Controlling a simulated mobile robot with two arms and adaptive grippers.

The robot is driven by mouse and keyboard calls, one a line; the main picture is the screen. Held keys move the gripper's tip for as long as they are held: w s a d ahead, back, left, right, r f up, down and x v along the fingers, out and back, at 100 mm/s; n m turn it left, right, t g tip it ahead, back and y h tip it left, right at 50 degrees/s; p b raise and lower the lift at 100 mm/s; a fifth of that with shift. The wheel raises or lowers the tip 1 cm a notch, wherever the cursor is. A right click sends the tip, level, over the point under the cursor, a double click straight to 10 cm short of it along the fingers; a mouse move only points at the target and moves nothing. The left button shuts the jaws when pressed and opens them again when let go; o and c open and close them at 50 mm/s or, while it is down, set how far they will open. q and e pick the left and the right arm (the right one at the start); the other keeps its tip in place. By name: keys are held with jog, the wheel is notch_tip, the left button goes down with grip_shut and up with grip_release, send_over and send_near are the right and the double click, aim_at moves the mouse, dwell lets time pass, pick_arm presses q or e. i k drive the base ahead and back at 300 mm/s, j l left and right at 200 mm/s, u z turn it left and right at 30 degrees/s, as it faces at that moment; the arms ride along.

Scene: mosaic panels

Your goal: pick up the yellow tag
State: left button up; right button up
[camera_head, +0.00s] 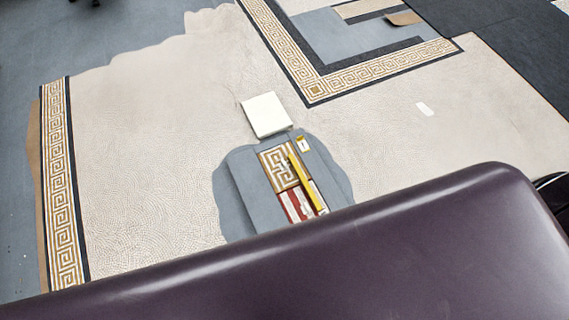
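A small yellow-and-white tag (303,145) lies at the upper right of a grey panel (252,180) on the floor. A longer yellow strip (308,184) lies aslant on the same panel, beside a gold-and-white key-pattern piece (279,168). I cannot tell for certain which of the two yellow things is the yellow tag. Red and white pieces (294,207) lie below the pattern piece. The lower edge of the panel is hidden. Neither of my grippers is in view.
A white square block (265,114) sits just above the panel. Mosaic flooring with key-pattern borders (62,190) spreads around it. A glossy dark purple surface blocks the lower foreground.

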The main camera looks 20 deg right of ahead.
aim_at(302, 144)
jog(key=z, duration=0.45)
jog(key=l+z, duration=0.15)
jog(key=z, duration=0.7)
jog(key=l+z, duration=0.15)
jog(key=z, duration=0.25)
jog(key=i+l+z, duration=0.3)
jog(key=i+l, duration=0.35)
jog(key=l, duration=0.25)
jog(key=i+l+z, duration=0.3)
jog(key=i+l, duration=0.4)
jog(key=i+u, duration=0.4)
jog(key=i+l+u, duration=0.1)
jog(key=i+u, duration=0.25)
jog(key=i+l+u, duration=0.25)
jog(key=i+u, duration=0.15)
jog(key=i+j+u, duration=0.15)
jog(key=u, duration=0.25)
jog(key=i+u, duration=0.7)
jog(key=u, duration=0.15)
jog(key=i+l+u, duration=0.1)
jog(key=i+u, duration=0.3)
jog(key=i+l+u, duration=0.2)
jog(key=u, duration=0.25)
